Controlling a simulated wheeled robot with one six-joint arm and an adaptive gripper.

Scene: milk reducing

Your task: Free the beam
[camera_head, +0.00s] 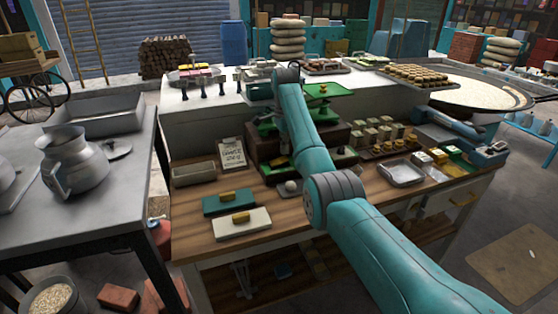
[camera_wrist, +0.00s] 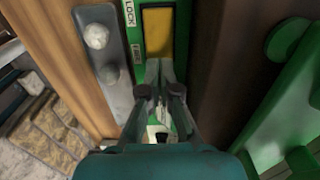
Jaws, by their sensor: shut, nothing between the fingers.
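In the wrist view, my gripper (camera_wrist: 162,68) is shut and empty, its fingertips close together at the lower end of a yellow piece (camera_wrist: 158,32). I cannot tell whether they touch it. The yellow piece sits in a green panel (camera_wrist: 182,115) with a LOCK label (camera_wrist: 130,12) at its upper left and another label, apparently FREE (camera_wrist: 137,53), lower down. In the head view, the green balance scale (camera_head: 270,130) stands on the wooden bench, a green pan (camera_head: 322,90) at its upper right.
A grey plate with two round knobs (camera_wrist: 97,36) lies left of the panel in the wrist view. Green parts (camera_wrist: 285,95) stand close on the right. On the bench are a note card (camera_head: 232,154), a metal tray (camera_head: 402,173) and green and white boards with yellow blocks.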

